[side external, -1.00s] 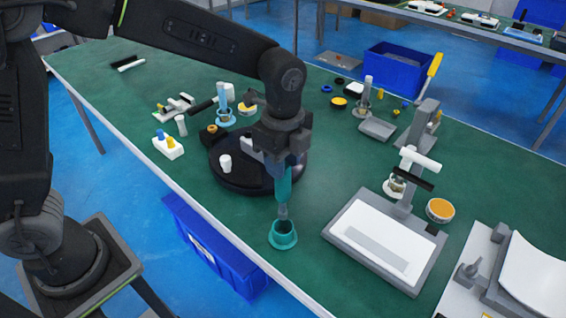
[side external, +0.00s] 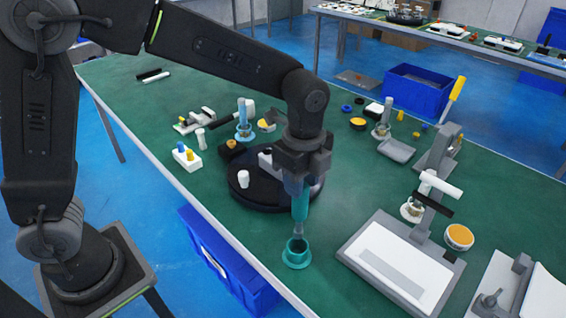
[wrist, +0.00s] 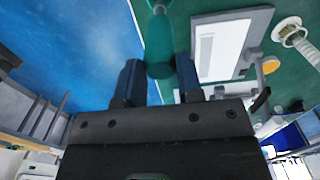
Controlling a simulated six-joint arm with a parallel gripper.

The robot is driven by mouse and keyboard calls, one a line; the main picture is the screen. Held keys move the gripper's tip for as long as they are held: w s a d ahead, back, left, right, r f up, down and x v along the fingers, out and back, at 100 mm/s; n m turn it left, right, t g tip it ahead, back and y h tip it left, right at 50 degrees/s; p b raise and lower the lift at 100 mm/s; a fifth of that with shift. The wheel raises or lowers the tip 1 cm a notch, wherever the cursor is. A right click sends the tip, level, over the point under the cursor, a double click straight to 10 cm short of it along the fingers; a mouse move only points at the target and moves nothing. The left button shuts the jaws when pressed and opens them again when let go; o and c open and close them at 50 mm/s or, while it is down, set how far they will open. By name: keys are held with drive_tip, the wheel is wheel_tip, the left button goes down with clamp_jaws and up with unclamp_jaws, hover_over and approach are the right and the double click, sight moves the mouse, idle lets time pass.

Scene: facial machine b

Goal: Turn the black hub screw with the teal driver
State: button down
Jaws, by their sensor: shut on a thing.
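My gripper (side external: 297,184) points down, shut on the teal driver (side external: 300,206). The driver hangs upright, its grey shaft tip at or just inside the mouth of a teal ring-shaped holder (side external: 297,260) near the table's front edge; I cannot tell if they touch. In the wrist view the teal handle (wrist: 160,58) sits between my two dark fingers. A black round base (side external: 252,200) lies on the table behind and left of the driver, partly hidden by my gripper. A white peg (side external: 243,179) stands on it. I cannot pick out the black hub screw.
A white-topped grey tray (side external: 392,264) lies right of the holder, with a grey stand (side external: 428,200) behind it. A white block with blue and yellow pegs (side external: 187,158) is left. A blue bin (side external: 416,92) stands at the back. Green table is clear around the holder.

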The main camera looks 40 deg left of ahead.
drive_tip(key=w+a+r+m, duration=0.2)
drive_tip(key=w+a, duration=0.3)
drive_tip(key=a, duration=0.4)
drive_tip(key=w+a+r+m, duration=0.2)
drive_tip(key=w+a, duration=0.3)
drive_tip(key=a, duration=0.4)
drive_tip(key=w+a+r+m, duration=0.2)
drive_tip(key=w+a, duration=0.3)
drive_tip(key=a, duration=0.4)
drive_tip(key=shift+w+a+r, duration=0.3)
drive_tip(key=shift+w+r, duration=0.05)
drive_tip(key=shift+w, duration=0.05)
drive_tip(key=shift+f+n, duration=0.95)
drive_tip(key=shift+n, duration=1.55)
drive_tip(key=shift+f+n, duration=0.95)
drive_tip(key=shift+n, duration=1.55)
drive_tip(key=shift+f+n, duration=0.95)
drive_tip(key=shift+n, duration=1.55)
drive_tip(key=shift+f, duration=0.1)
